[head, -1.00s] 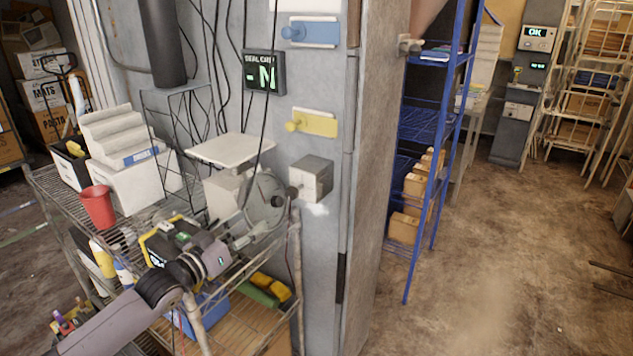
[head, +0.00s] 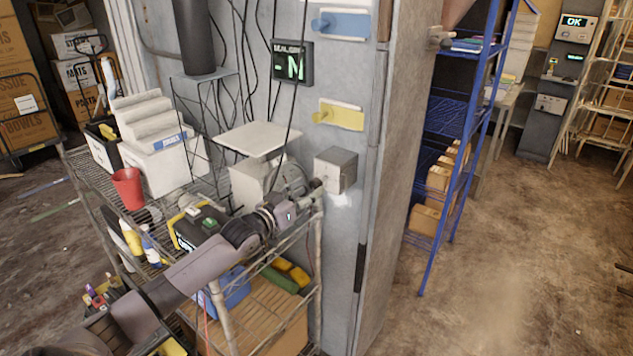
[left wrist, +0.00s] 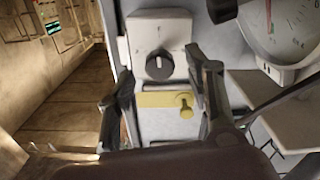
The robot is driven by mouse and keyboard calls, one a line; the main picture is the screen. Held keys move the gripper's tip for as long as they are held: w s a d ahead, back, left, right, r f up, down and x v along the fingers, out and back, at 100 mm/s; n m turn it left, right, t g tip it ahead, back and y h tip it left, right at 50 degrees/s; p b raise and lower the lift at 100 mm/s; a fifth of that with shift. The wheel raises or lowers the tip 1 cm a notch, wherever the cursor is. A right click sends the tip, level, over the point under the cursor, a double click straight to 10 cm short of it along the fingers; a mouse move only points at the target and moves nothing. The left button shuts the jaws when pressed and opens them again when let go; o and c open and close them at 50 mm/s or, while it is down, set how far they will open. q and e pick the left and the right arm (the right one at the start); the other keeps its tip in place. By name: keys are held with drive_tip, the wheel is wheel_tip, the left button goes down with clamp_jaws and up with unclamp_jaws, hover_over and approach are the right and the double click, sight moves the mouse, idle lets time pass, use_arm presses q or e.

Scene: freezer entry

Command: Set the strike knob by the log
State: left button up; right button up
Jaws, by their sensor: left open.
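The grey box (head: 336,168) with the strike knob is on the narrow wall face below the yellow handle plate. Its knob (left wrist: 158,68) shows in the left wrist view as a black dial with a light mark pointing up; my gripper hides it in the head view. My left gripper (head: 314,188) is close to the box's left side. In the left wrist view its fingers (left wrist: 160,84) are apart, either side of the knob, with nothing visibly held. I cannot tell whether they touch it.
The yellow handle plate (head: 340,115) and blue handle plate (head: 341,24) are above the box. A round gauge (left wrist: 285,30) is close by the right finger. A wire cart (head: 90,170) with a red cup (head: 128,188) stands beneath my left arm. Open floor lies at right.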

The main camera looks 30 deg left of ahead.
sight(313, 186)
use_arm(q)
drive_tip(key=shift+w+d, duration=0.2)
drive_tip(key=shift+w, duration=2.05)
drive_tip(key=shift+c, duration=0.2)
clamp_jaws()
drive_tip(key=shift+m, duration=0.3)
drive_tip(key=shift+o, duration=0.2)
unclamp_jaws()
drive_tip(key=shift+s, duration=0.1)
